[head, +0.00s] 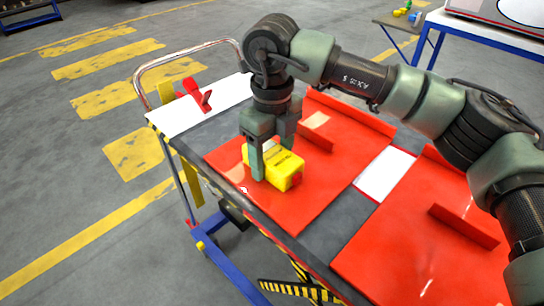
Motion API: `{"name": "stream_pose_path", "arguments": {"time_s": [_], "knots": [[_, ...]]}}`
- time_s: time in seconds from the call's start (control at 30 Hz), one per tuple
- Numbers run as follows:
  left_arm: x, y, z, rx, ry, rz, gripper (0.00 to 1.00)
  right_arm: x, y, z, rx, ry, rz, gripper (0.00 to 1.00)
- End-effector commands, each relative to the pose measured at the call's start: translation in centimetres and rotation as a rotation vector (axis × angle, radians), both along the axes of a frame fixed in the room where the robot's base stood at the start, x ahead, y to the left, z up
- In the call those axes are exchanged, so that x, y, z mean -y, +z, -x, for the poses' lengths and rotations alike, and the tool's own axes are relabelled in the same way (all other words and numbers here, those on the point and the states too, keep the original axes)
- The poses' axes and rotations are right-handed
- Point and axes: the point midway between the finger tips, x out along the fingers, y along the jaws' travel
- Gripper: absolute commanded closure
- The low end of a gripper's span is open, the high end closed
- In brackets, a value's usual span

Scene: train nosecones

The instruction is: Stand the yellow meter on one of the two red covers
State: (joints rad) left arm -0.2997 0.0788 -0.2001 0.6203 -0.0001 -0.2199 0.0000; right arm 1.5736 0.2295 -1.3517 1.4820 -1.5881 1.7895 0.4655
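The yellow meter (287,173) is a small boxy block at the left red cover (318,190), over its near left part. My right gripper (271,158) points down over it, with one finger in front of the meter and the other behind it. The fingers appear shut on the meter. Whether its underside touches the cover is hard to tell. The right red cover (395,262) lies to the right, with an upright red rib on it. Both covers lie flat on the cart's dark top. My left gripper is not in view.
The cart (322,240) has a metal handle (185,55) at its far left end. A red bracket (197,93) stands on a white panel there. A white strip (385,173) lies between the covers. A blue-framed table (490,25) stands at the back right.

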Motion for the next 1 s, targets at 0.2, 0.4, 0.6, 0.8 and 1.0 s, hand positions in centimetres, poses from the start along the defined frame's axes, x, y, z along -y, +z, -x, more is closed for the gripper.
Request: {"name": "stream_pose_path", "arguments": {"time_s": [0.2,0.4,0.6,0.8,1.0], "knots": [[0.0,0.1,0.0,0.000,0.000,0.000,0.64,0.0,0.1,0.0,0.000,0.000,0.000,0.24],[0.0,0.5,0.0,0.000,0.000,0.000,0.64,0.0,0.5,0.0,0.000,0.000,0.000,0.24],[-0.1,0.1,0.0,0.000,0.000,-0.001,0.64,0.0,3.3,-0.1,0.004,0.000,-0.001,0.24],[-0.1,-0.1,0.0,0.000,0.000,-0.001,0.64,-0.1,7.8,-0.1,0.004,-0.001,-0.001,0.24],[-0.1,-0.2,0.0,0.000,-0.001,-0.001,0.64,-0.1,11.1,0.0,0.002,0.000,-0.001,0.24]]}}
